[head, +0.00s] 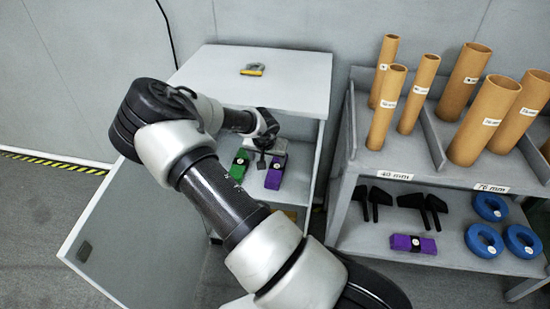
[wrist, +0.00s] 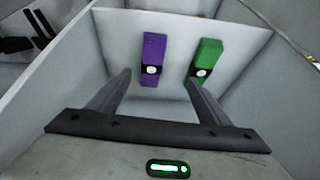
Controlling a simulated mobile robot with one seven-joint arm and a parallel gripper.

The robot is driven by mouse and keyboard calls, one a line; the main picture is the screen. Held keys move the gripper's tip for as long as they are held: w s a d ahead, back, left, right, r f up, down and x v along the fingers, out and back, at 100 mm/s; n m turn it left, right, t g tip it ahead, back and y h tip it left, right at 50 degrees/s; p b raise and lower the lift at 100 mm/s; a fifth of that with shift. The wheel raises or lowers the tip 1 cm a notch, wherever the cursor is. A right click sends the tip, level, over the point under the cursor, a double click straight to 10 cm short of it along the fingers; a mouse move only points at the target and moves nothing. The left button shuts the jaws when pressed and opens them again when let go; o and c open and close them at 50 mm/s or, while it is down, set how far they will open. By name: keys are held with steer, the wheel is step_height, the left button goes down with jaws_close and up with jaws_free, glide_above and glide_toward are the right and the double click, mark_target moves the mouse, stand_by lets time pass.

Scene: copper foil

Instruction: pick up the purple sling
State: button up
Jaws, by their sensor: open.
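A purple sling (head: 275,176) with a black band and white round label lies inside the open grey cabinet, right of a green sling (head: 240,165). In the wrist view the purple sling (wrist: 154,48) lies ahead of my gripper (wrist: 159,76), between the lines of its two fingers. The green sling (wrist: 208,57) is beyond the right finger. My gripper is open and empty, and reaches into the cabinet in the head view (head: 268,148). Whether the fingers touch anything cannot be told. A second purple sling (head: 413,244) lies on the rack's lower shelf.
The cabinet top (head: 290,80) bears a small yellow and grey item (head: 252,69). The cabinet door (head: 140,240) stands open at the left. The rack (head: 440,175) at right holds cardboard tubes, black brackets and blue rings. Cabinet walls closely flank my gripper.

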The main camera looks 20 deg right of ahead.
steer(key=w+d+f+h, duration=0.1)
steer(key=w+d+f, duration=0.1)
steer(key=d, duration=0.1)
steer(key=b, duration=0.2)
glide_above(276, 167)
steer(key=s+a, duration=0.2)
steer(key=s, duration=0.1)
step_height(276, 167, down, 9)
steer(key=shift+d+f, duration=0.1)
steer(key=shift+d, duration=0.05)
steer(key=shift+b+x, duration=0.9)
steer(key=shift+x, duration=2.1)
steer(key=shift+w, duration=0.1)
steer(key=c, duration=1.4)
steer(key=shift+r, duration=0.3)
